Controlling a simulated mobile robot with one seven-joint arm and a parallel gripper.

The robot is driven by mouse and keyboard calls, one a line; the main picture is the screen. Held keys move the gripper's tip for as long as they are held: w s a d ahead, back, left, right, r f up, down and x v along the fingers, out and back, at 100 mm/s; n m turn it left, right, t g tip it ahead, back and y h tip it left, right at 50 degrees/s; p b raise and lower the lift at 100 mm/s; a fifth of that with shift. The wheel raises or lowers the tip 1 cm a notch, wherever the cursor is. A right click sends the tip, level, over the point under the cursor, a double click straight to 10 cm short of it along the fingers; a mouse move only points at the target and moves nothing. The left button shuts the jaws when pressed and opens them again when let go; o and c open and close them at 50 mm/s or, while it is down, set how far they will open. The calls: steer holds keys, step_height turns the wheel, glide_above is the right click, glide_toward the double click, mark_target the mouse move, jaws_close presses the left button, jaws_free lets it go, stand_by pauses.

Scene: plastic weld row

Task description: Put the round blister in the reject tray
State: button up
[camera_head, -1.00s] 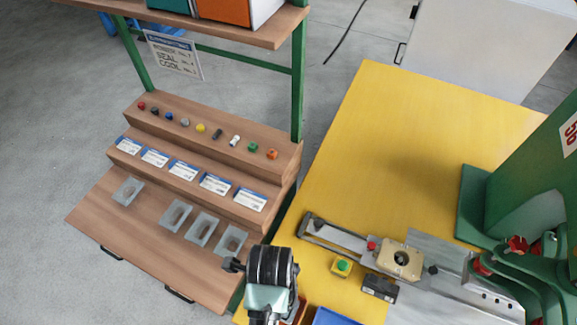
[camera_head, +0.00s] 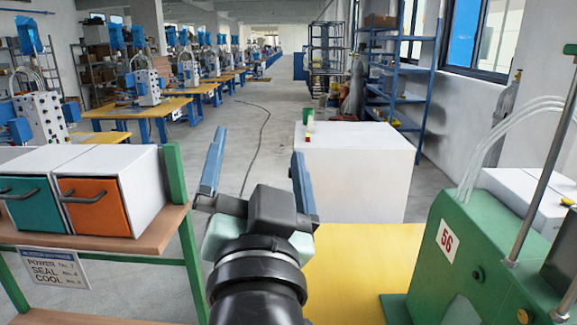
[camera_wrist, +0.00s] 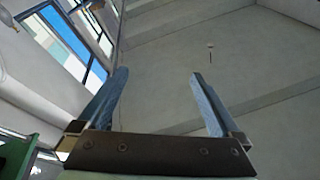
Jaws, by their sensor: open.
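My gripper (camera_head: 255,165) is raised in the middle of the head view, its two blue fingers spread apart with nothing between them. In the wrist view, my gripper (camera_wrist: 160,95) is also open and empty, pointed up towards the ceiling and windows. Neither the round blister nor the reject tray can be made out in the current views.
A wooden shelf (camera_head: 100,255) holds teal (camera_head: 32,205) and orange (camera_head: 97,208) drawers at left. A green machine (camera_head: 455,265) marked 56 stands at right. Behind the yellow table (camera_head: 350,265) is a white block (camera_head: 350,175) with small coloured items on top.

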steer(key=s+d+r+n+t, duration=0.1)
steer(key=s+r+n+t, duration=0.1)
steer(key=s+r, duration=0.3)
steer(key=s+d+r+n+t+h, duration=0.1)
steer(key=s+r+t, duration=0.3)
steer(key=r, duration=0.6)
steer(key=shift+s+d+n, duration=0.5)
steer(key=shift+s+d, duration=0.05)
steer(key=shift+s, duration=0.25)
